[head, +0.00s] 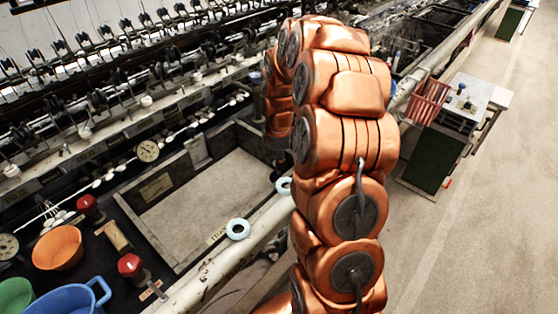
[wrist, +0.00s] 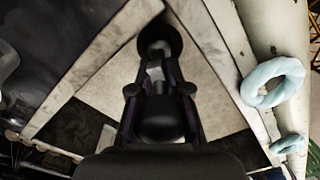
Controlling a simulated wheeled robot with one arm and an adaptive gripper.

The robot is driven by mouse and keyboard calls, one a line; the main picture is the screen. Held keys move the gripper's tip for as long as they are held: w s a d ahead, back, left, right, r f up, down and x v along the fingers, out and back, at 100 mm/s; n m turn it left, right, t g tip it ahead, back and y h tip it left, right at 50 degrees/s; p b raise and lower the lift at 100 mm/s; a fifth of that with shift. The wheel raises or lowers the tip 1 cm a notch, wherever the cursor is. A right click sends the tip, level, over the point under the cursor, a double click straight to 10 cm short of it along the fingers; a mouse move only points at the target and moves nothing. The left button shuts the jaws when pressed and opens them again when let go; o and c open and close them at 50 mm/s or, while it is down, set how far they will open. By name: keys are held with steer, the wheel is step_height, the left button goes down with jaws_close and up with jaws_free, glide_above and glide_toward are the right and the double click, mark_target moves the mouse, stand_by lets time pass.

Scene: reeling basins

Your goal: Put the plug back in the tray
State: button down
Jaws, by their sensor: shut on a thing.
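My gripper (wrist: 160,88) is shut on the plug, a dark round piece (wrist: 160,38) with a pale grey stem, in the wrist view. The stem sits between the two fingers and the round end points away from my wrist. The gripper is over a rectangular basin (wrist: 212,85) with a pale floor; I cannot tell its height above it. In the head view the basin (head: 205,200) lies left of my copper arm, which hides most of the gripper and the plug. I cannot make out for certain which thing is the tray.
Two pale blue rings (head: 238,228) (head: 283,186) lie along the rail at the basin's near side. An orange bowl (head: 58,248), a blue basin (head: 72,298) and red knobs (head: 130,265) are at lower left. The floor there is clear.

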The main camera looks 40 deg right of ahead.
steer(key=shift+f, duration=0.6)
stand_by(0.3)
steer(key=c, duration=1)
jaws_free()
steer(key=shift+r, duration=0.15)
step_height(320, 180, up, 10)
steer(key=shift+w+r, duration=0.1)
steer(key=shift+r, duration=0.75)
